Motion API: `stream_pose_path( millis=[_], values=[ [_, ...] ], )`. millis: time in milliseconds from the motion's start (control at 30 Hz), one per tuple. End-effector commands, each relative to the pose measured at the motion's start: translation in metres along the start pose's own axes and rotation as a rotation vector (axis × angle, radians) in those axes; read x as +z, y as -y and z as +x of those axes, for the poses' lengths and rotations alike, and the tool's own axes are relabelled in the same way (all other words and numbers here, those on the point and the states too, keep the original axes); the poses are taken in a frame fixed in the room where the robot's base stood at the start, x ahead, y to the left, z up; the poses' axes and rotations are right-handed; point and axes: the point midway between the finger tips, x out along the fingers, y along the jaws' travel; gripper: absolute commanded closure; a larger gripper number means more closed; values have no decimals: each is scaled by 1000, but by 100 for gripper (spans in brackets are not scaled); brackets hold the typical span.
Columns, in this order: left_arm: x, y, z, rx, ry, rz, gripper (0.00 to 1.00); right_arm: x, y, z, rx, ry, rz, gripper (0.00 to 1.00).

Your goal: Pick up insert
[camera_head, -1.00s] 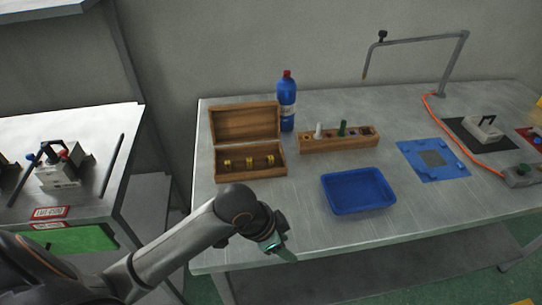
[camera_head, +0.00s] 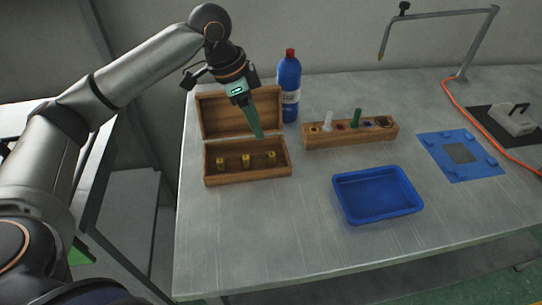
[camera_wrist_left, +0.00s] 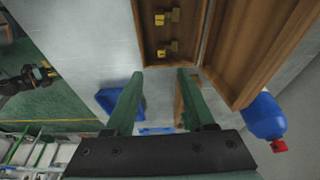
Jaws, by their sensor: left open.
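Several small brass-coloured inserts stand in the open wooden box; I see one at the left (camera_head: 220,163), one in the middle (camera_head: 246,160) and one at the right (camera_head: 270,156). The wooden box (camera_head: 250,175) has its lid (camera_head: 222,117) raised at the back. My left gripper (camera_head: 258,136) is open and empty, pointing down above the box, near its right side. In the left wrist view its two green fingers (camera_wrist_left: 160,74) are apart, and two inserts (camera_wrist_left: 160,19) (camera_wrist_left: 160,47) show beyond the tips, not between them. My right gripper is not seen.
A blue bottle (camera_head: 289,88) stands just behind the box. A wooden block (camera_head: 335,141) with coloured pegs is to the right. A blue tray (camera_head: 378,212) lies in front of it. A blue mat (camera_head: 440,150) lies further right. The table's front left is clear.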

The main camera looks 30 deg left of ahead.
Motion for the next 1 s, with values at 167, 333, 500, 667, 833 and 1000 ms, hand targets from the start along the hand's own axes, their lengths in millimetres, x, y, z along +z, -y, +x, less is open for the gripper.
stream_pose_path(
  millis=[167, 333, 500, 667, 833, 1000],
  values=[
    [0, -1, 36, 2, 3, 2, 46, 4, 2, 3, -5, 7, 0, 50],
    [0, 0, 53, 1, 1, 1, 46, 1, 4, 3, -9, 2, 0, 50],
    [0, 1, 68, 0, 2, 1, 46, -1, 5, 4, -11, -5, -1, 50],
    [-1, 3, 93, 1, 1, 3, 46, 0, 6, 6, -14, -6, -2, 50],
    [-1, 3, 106, -1, 0, 3, 46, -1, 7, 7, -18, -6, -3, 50],
    [-1, 3, 106, -1, -1, 3, 46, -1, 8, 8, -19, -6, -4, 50]
  ],
)
